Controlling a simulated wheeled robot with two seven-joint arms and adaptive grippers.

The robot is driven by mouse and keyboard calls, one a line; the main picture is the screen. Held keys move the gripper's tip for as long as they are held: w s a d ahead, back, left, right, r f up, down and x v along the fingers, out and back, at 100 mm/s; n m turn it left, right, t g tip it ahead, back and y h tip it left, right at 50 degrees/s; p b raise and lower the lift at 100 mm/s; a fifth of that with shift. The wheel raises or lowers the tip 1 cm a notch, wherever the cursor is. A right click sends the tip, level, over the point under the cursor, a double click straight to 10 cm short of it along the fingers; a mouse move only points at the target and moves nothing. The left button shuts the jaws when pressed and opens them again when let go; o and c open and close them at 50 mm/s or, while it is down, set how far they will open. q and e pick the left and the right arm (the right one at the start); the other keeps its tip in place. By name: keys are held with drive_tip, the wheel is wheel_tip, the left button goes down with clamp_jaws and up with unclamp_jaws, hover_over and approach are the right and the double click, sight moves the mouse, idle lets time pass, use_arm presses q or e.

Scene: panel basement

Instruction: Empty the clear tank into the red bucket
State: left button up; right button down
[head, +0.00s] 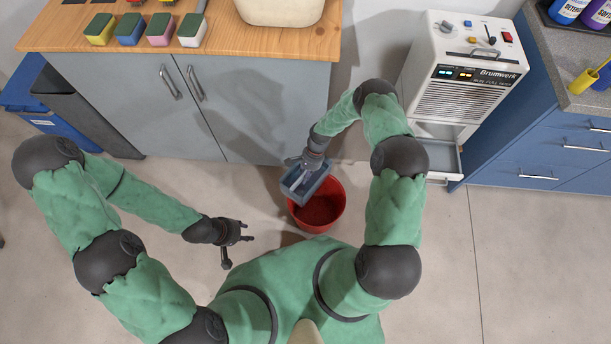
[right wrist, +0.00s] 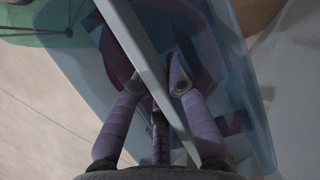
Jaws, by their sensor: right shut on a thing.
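The clear tank (head: 292,183), a bluish see-through box, is held over the red bucket (head: 322,213), which stands on the floor. My right gripper (head: 309,162) is shut on the tank's edge. In the right wrist view, the fingers (right wrist: 160,84) grip the pale rim of the tank (right wrist: 232,100), with dark red showing through its wall. The tank looks tilted, but I cannot tell by how much or whether water is in it. My left gripper (head: 244,238) is open and empty, left of the bucket and apart from it.
A white Brumwerk machine (head: 465,70) stands at the right with an open lower bay. Blue drawers (head: 545,140) are beside it. A grey cabinet (head: 215,110) with a wooden top stands behind the bucket. Floor at the lower right is clear.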

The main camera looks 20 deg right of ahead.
drive_tip(key=shift+f+b, duration=1.5)
drive_tip(key=shift+f, duration=0.8)
idle(0.4)
drive_tip(key=shift+w+a+r+t+y+p, duration=0.1)
drive_tip(key=shift+r+t+y+p, duration=0.25)
drive_tip(key=shift+t, duration=0.15)
drive_tip(key=shift+t, duration=0.3)
drive_tip(key=shift+w+r+n+t+y, duration=0.15)
drive_tip(key=shift+r+n+t+y, duration=0.15)
drive_tip(key=shift+t+y, duration=0.1)
drive_tip(key=shift+t+y, duration=0.35)
drive_tip(key=shift+t, duration=0.25)
